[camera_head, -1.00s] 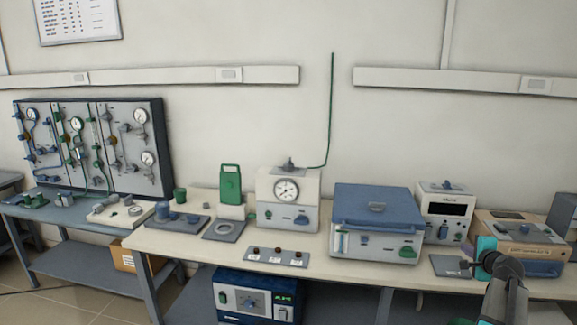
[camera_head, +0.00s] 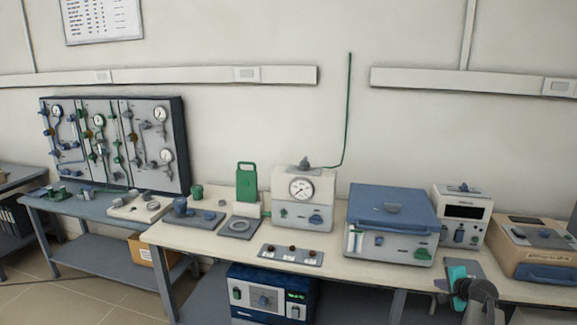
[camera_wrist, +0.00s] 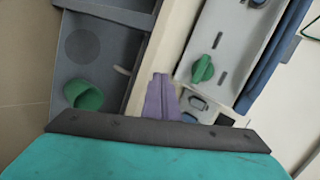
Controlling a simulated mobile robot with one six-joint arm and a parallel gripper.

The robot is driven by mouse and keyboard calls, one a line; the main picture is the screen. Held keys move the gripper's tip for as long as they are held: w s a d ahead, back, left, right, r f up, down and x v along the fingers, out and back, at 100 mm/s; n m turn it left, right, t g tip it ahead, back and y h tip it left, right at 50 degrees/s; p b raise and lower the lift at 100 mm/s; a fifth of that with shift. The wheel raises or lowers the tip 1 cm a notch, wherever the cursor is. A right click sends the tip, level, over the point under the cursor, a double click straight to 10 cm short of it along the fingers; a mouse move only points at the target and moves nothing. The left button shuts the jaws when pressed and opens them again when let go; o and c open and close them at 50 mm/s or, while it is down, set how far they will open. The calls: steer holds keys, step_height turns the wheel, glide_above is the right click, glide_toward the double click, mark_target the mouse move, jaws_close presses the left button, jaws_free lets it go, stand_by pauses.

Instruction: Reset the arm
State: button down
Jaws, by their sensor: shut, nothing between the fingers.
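My gripper shows in the wrist view (camera_wrist: 162,95) as two purple-grey fingers closed together, with nothing between them. It is over the front edge of the bench, beside a grey device front with a green knob (camera_wrist: 203,69). In the head view, part of my arm with a teal section shows at the lower right, in front of the bench edge. The fingertips are not clearly visible there.
The long bench (camera_head: 210,243) carries a dial unit (camera_head: 303,198), a blue-lidded furnace (camera_head: 391,223), a display unit (camera_head: 462,214) and a tan box (camera_head: 535,250). A blue unit (camera_head: 268,293) stands below. A panel with gauges (camera_head: 115,145) stands at the left.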

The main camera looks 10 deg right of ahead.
steer(key=s+a+f+n+g+y, duration=0.1)
steer(key=s+a+f+n+g, duration=0.25)
steer(key=a+f, duration=0.6)
steer(key=s+a+f+n+g+y, duration=0.2)
steer(key=s+a+f+n, duration=0.15)
steer(key=a+f, duration=0.6)
steer(key=s+a+f+n+g+y, duration=0.15)
steer(key=s+a+f, duration=0.25)
steer(key=a+f, duration=0.55)
steer(key=s+a+f+n+g+h, duration=0.1)
steer(key=s+a+f+n+g, duration=0.2)
steer(key=s, duration=0.6)
steer(key=s+a+f+n+g, duration=0.3)
steer(key=s+a+n, duration=0.1)
steer(key=s+a, duration=0.4)
steer(key=s+a+f+n+g+h, duration=0.1)
steer(key=s+a+f+n+g, duration=0.2)
steer(key=s, duration=0.9)
steer(key=a, duration=0.3)
steer(key=shift+s+h, duration=0.2)
steer(key=shift+h, duration=0.15)
steer(key=shift+n, duration=0.25)
